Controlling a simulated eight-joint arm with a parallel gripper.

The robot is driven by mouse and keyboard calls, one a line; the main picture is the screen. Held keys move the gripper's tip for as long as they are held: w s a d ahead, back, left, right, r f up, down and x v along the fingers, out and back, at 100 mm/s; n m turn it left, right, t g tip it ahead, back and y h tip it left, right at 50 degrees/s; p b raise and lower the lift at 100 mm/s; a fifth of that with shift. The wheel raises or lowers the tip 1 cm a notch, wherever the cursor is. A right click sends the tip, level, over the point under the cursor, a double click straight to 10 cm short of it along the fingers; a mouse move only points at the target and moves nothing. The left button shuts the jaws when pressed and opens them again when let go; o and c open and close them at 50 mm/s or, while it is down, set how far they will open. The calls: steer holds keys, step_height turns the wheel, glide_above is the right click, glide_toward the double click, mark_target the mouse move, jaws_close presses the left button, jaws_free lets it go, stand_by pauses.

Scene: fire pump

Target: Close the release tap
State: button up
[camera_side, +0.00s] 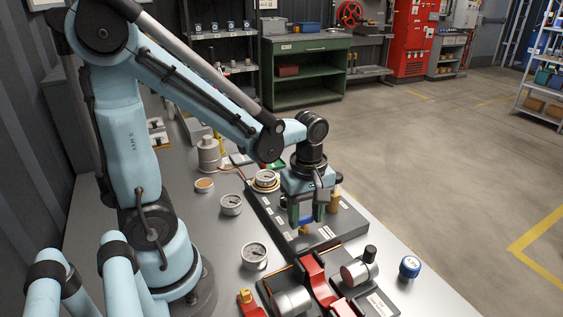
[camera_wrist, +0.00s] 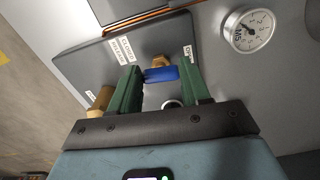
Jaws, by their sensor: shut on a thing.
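A blue tap handle (camera_wrist: 161,74) sits on a brass fitting (camera_wrist: 160,61) on a dark grey base plate (camera_wrist: 92,58). My gripper (camera_wrist: 158,80) has its two green fingers on either side of the blue handle, shut on it. In the side view my gripper (camera_side: 306,218) points down over the dark plate (camera_side: 345,223), and a bit of the blue handle (camera_side: 307,221) shows between its fingers.
Gauges (camera_side: 254,256) stand left of the plate, one also at upper right in the wrist view (camera_wrist: 248,29). A red-lever pump (camera_side: 318,283) stands in front. A blue-capped part (camera_side: 410,267) sits at the bench's right edge. A brass part (camera_wrist: 100,101) is beside my left-hand finger.

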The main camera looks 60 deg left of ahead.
steer(key=m, duration=0.8)
steer(key=shift+s+a+m, duration=0.1)
steer(key=shift+s+m, duration=0.05)
steer(key=shift+m, duration=0.25)
steer(key=m, duration=0.4)
steer(key=shift+a, duration=0.1)
steer(key=shift+s+a+m, duration=0.1)
steer(key=shift+m, duration=1.8)
steer(key=o, duration=1.1)
steer(key=shift+c, duration=0.2)
steer(key=shift+r, duration=0.1)
